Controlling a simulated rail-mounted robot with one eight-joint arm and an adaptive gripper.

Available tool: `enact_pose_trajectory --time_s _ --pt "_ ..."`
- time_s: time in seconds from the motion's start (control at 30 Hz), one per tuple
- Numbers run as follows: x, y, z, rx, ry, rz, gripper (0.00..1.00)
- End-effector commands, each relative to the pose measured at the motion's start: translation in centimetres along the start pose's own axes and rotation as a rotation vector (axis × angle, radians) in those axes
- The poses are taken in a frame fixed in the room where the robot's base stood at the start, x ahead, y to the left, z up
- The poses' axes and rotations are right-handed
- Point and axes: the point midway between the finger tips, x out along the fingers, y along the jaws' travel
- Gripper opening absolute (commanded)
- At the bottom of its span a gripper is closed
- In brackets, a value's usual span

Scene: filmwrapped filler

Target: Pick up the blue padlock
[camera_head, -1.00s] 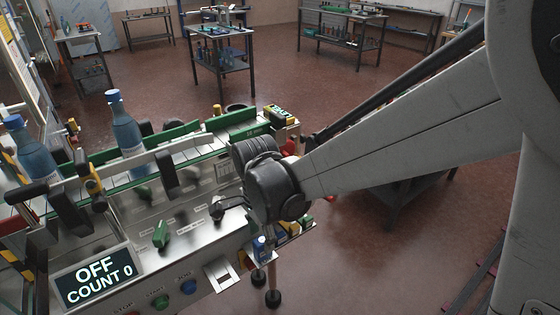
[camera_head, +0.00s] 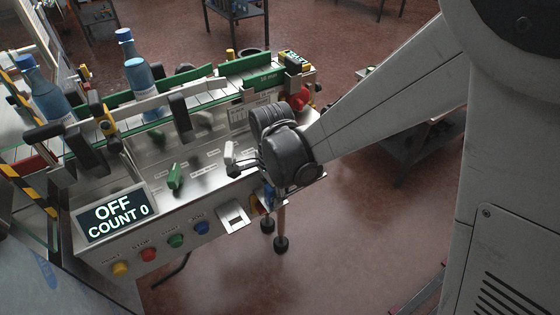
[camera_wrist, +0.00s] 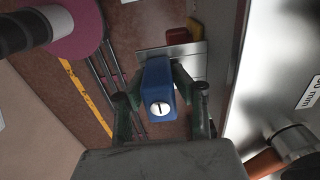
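The blue padlock (camera_wrist: 158,80) is in the middle of the wrist view, with its silver keyhole face towards the camera. My gripper (camera_wrist: 160,88) has one dark finger on each side of it. Narrow gaps show beside the padlock's near end, so the fingers look open around it; contact at the far tips is unclear. The padlock's shackle is hidden. In the head view, the padlock (camera_head: 268,197) is a small blue patch at the machine's right front corner, below my wrist. My arm hides most of my gripper there.
The machine's steel panel carries a white rocker switch (camera_head: 233,217), several coloured buttons and a display (camera_head: 115,214) reading OFF, COUNT 0. Blue bottles (camera_head: 137,72) stand on the conveyor. A red knob (camera_head: 301,98) is at its right end. Open floor lies right of the machine.

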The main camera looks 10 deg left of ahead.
Motion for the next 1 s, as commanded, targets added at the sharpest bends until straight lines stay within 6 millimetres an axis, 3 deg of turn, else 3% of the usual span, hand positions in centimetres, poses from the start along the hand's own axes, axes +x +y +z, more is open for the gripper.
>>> enact_pose_trajectory --time_s 0.1,0.53,0.83,1.0 --pt "0.0 0.0 0.0 0.0 0.0 0.0 0.0" --pt "-0.6 0.0 0.0 0.0 0.0 0.0 0.0" --pt "-4.3 0.0 0.0 0.0 0.0 0.0 0.0" --pt "-5.7 2.1 1.9 -0.003 0.0 0.0 0.0"
